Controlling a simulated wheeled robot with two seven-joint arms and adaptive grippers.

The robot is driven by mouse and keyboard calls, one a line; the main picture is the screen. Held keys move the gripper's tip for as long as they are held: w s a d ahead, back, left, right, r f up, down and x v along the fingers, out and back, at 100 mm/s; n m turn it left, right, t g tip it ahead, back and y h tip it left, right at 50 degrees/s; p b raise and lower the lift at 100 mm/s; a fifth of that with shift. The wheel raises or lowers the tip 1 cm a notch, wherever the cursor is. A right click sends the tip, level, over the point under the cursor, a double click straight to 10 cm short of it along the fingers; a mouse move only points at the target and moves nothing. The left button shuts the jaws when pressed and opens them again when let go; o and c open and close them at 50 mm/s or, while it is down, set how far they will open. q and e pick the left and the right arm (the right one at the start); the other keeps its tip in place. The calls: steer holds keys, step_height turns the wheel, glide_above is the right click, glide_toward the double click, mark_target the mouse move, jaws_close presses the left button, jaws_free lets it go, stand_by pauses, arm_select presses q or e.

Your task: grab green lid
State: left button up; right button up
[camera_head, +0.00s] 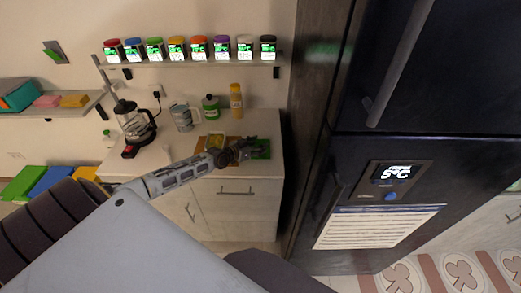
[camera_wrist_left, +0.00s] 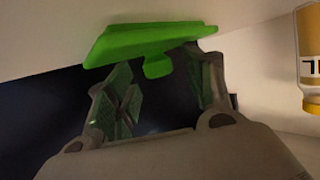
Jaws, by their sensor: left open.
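The green lid (camera_head: 262,149) is at the right end of the counter top, partly hidden behind my left gripper (camera_head: 245,151) in the head view. In the left wrist view the green lid (camera_wrist_left: 145,40) is a flat slab just ahead of the fingers, with a small knob pointing toward me. The knob sits between the two open fingers of my left gripper (camera_wrist_left: 163,70). A gap shows on both sides of the knob, and nothing is gripped. My right gripper is in neither view.
A coffee maker (camera_head: 132,122), a glass jug (camera_head: 183,117), a green-topped jar (camera_head: 211,108) and a yellow bottle (camera_head: 236,100) stand along the counter's back. A shelf (camera_head: 185,63) above holds several spice dispensers. A dark fridge (camera_head: 350,130) stands to the right.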

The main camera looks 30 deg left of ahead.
arm_select(q)
steer(key=c, duration=1.1)
steer(key=shift+r, duration=0.1)
steer(key=shift+r+p, duration=0.45)
steer(key=shift+r, duration=4.45)
